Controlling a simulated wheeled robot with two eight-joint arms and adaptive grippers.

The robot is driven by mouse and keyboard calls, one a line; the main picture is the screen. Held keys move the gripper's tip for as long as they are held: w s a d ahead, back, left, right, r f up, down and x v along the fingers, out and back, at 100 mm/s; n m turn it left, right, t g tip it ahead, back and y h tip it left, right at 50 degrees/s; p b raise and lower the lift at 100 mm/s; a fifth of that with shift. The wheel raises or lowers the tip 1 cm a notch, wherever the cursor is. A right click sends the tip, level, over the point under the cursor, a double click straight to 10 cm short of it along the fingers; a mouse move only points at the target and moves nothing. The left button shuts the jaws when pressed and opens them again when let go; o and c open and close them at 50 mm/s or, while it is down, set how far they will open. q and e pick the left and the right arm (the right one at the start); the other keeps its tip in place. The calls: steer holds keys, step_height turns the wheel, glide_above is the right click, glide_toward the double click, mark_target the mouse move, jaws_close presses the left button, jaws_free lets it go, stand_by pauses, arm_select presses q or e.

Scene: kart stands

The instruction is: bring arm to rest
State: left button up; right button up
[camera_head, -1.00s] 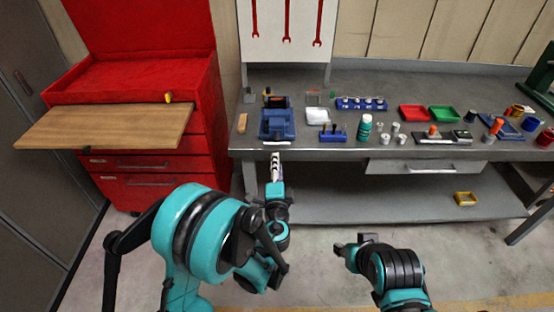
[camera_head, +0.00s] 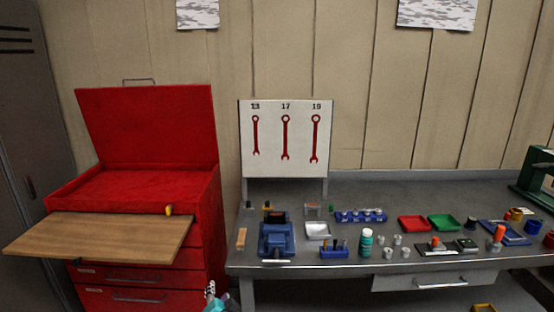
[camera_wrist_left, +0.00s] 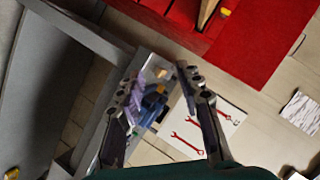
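My left gripper (camera_wrist_left: 162,82) shows in the left wrist view with its two fingers spread apart and nothing between them. In the head view only a small part of the left gripper (camera_head: 212,293) shows at the bottom edge, in front of the gap between the red cabinet (camera_head: 150,272) and the workbench (camera_head: 320,268). The rest of the left arm is out of the head view. My right arm and gripper are in neither view.
A wooden board (camera_head: 100,236) juts out from the red cabinet. The bench holds a blue vise (camera_head: 277,240), a teal bottle (camera_head: 366,243), a red tray (camera_head: 413,223) and a green tray (camera_head: 446,223). A white wrench board (camera_head: 268,140) stands behind.

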arm_select(q)
steer(key=s+a+f+n+g+h, duration=0.1)
steer(key=s+f+n+g+h, duration=0.1)
steer(key=s, duration=0.8)
steer(key=s+a+f+n+g+h, duration=0.1)
steer(key=s+n+g, duration=0.3)
steer(key=s, duration=0.7)
steer(key=shift+s+f+n+h, duration=0.35)
steer(key=shift+n+h, duration=0.15)
steer(key=shift+n, duration=0.1)
